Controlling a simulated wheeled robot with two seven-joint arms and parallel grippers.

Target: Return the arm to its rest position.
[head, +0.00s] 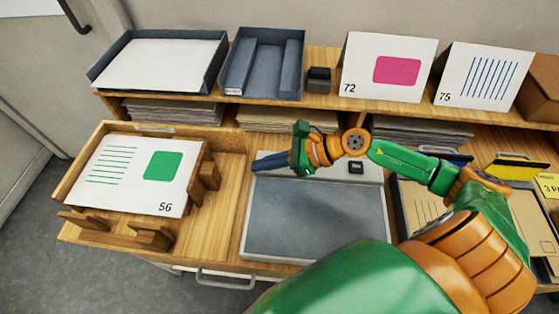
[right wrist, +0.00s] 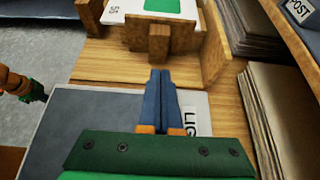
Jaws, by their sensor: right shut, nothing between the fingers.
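My right arm, green and orange, reaches in from the lower right in the head view. Its gripper (head: 258,163) has dark blue fingers and hovers over the back left part of a grey panel (head: 310,222) with a pale rim. In the right wrist view the two fingers (right wrist: 160,76) lie together, shut and empty, pointing at the wooden tray with card 56. Part of my left arm, with a dark green end (right wrist: 36,92), shows at the left edge of that view. Its fingers cannot be made out, and it is absent from the head view.
Card 56 (head: 137,172) lies in the wooden tray (head: 77,165) at left. A raised shelf (head: 322,109) behind holds a paper tray (head: 216,60), a divided tray (head: 243,70), and cards 72 (head: 358,70) and 75 (head: 455,80). Paper stacks (head: 288,119) sit beneath. Envelopes (head: 415,210) lie right.

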